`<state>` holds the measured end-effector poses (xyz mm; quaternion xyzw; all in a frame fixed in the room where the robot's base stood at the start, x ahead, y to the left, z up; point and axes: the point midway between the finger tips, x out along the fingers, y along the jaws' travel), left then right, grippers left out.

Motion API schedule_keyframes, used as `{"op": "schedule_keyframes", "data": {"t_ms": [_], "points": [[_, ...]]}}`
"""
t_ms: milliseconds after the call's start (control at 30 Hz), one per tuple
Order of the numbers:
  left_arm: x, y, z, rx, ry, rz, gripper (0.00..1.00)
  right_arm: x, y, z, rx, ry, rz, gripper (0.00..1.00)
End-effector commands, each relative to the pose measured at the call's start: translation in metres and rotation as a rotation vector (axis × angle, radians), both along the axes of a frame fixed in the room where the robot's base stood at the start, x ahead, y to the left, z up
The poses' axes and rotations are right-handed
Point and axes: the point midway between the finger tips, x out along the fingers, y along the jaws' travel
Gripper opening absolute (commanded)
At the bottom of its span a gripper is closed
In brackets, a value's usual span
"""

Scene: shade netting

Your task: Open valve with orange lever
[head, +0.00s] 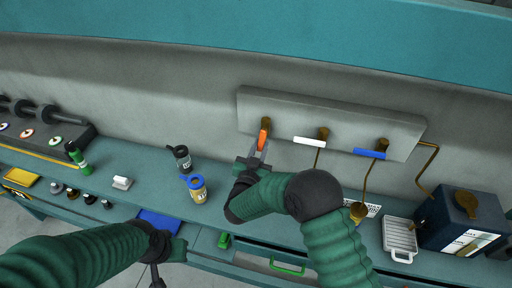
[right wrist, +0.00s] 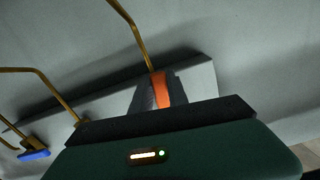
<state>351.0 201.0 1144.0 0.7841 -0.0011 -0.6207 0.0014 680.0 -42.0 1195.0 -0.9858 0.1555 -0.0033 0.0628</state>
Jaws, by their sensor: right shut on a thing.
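The orange lever (head: 264,134) is on the leftmost of three brass valves on a grey wall panel (head: 340,112). It hangs downward from its valve, while the other two levers lie roughly sideways. My right gripper (head: 260,150) is shut on the orange lever from below. In the right wrist view the orange lever (right wrist: 162,88) shows between the dark fingers, which hide part of it. My left gripper (head: 168,254) is low over the bench's front edge, by the blue mat, away from the valves. Its fingers are not clear enough to tell whether it is open.
The white lever (head: 309,140) and blue lever (head: 369,153) are right of the orange one, with brass pipes below. A dark blue box (head: 458,224) stands at the right.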

Motion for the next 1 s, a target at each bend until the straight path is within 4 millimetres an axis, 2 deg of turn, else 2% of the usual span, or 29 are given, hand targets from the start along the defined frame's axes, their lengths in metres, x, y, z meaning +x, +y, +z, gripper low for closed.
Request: {"op": "schedule_keyframes", "data": {"t_ms": [33, 633, 667, 800, 1000], "points": [[0.0, 0.0, 0.001, 0.0, 0.0, 0.0, 0.0, 0.0049, -0.0043, 0.0158, -0.016, -0.031, -0.009, 0.0], [0.0, 0.0, 0.0008, 0.0, 0.0, 0.0, 0.0, 0.0042, -0.0048, 0.0161, -0.053, -0.019, -0.008, 0.0], [0.0, 0.0, 0.0008, 0.0, 0.0, 0.0, 0.0, 0.0043, -0.0047, 0.0161, -0.053, -0.019, -0.008, 0.24], [0.0, 0.0, 0.0005, 0.0, 0.0, 0.0, 0.0, 0.0033, -0.0033, 0.0127, -0.052, -0.011, -0.006, 0.42], [0.0, 0.0, -0.0001, 0.0, 0.0, 0.0, 0.0, 0.0015, -0.0016, 0.0096, -0.05, -0.005, -0.004, 0.42]]}}
